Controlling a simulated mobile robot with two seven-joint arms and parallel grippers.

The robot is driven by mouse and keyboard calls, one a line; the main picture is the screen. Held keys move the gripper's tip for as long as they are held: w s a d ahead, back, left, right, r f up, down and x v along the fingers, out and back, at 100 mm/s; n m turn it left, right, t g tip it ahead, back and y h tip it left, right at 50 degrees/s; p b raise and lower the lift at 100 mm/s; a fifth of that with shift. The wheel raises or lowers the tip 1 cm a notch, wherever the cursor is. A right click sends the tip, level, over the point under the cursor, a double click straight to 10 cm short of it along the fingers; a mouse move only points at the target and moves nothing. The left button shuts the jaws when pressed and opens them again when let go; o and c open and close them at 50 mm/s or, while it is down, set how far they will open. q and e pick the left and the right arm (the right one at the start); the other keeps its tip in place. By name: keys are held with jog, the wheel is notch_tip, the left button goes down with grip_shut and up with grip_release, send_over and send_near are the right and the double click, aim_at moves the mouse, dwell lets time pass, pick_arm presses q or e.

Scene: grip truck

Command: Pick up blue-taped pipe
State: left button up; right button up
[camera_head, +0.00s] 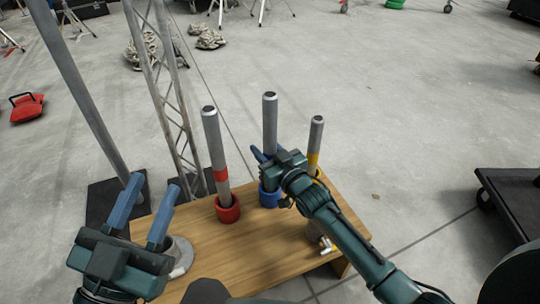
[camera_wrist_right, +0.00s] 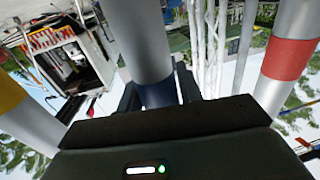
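The blue-taped pipe (camera_head: 269,123) is a grey metal tube standing upright in a blue cup (camera_head: 268,198) on the wooden table. Its dark blue band (camera_wrist_right: 160,94) shows low in the right wrist view; in the head view my gripper covers it. My right gripper (camera_head: 268,158) is at the pipe's lower part, one finger on each side. In the wrist view the fingers sit close against the pipe and look shut on it, though the contact is partly hidden. My left gripper (camera_head: 143,208) is open and empty at the table's left end, fingers pointing up and away.
A red-taped pipe (camera_head: 213,140) stands in a red cup (camera_head: 228,211) to the left. A yellow-taped pipe (camera_head: 316,136) stands close on the right, partly behind my right arm. A lattice truss (camera_head: 165,90) rises behind the table (camera_head: 240,253). A dark cart (camera_head: 515,205) is at right.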

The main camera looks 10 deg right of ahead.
grip_shut()
jog(key=shift+r, duration=0.1)
